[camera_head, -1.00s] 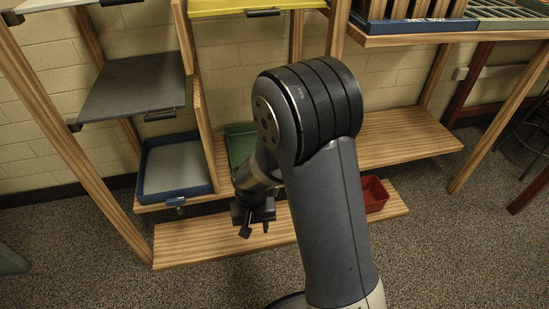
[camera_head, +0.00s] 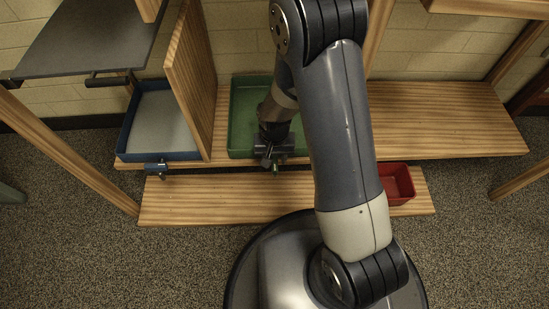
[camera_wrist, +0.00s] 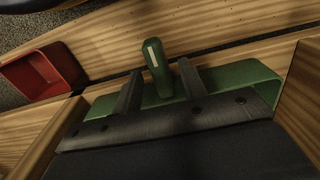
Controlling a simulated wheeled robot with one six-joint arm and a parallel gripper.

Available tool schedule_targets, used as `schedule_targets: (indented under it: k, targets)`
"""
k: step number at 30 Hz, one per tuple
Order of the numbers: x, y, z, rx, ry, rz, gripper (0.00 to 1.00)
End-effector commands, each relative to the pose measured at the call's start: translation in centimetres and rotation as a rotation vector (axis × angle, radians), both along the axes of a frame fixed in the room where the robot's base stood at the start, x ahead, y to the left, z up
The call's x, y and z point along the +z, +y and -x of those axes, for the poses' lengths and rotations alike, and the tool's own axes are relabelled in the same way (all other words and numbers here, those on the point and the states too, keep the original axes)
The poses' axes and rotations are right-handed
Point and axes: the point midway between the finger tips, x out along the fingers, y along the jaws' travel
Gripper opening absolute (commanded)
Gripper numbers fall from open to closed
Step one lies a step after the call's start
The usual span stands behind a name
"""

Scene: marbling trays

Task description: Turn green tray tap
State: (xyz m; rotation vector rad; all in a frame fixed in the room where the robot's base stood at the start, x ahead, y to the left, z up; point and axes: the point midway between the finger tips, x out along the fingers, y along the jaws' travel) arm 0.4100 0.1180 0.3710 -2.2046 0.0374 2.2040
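The green tray (camera_head: 241,112) sits on the low wooden shelf, partly hidden behind my arm. Its rim (camera_wrist: 235,76) also shows in the wrist view. The green tap (camera_wrist: 157,68), a short handle with a pale stripe, sticks out from the tray's front; a small green bit of the tap (camera_head: 276,169) shows below my gripper in the head view. My gripper (camera_head: 270,164) is at the tray's front edge. In the wrist view my gripper (camera_wrist: 158,84) is open, with one finger on each side of the tap and visible gaps between.
A blue tray (camera_head: 160,156) with its own blue tap (camera_head: 157,168) stands to the left, behind a wooden divider (camera_head: 190,75). A red bin (camera_head: 398,183) sits on the lower plank (camera_head: 220,202) to the right. A dark grey board (camera_head: 85,45) overhangs at upper left.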

Motion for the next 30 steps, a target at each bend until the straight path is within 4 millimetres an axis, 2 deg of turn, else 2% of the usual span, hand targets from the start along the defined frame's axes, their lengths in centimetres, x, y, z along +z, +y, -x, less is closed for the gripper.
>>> schedule_targets:
  k: [6, 21, 30]
  targets:
    - [0.03, 0.0, -0.02, 0.0, 0.0, 0.0, 0.39]
    - [0.05, -0.01, 0.0, 0.0, 0.0, 0.0, 0.0]
    - [0.07, -0.01, 0.01, 0.027, 0.0, 0.0, 0.0]
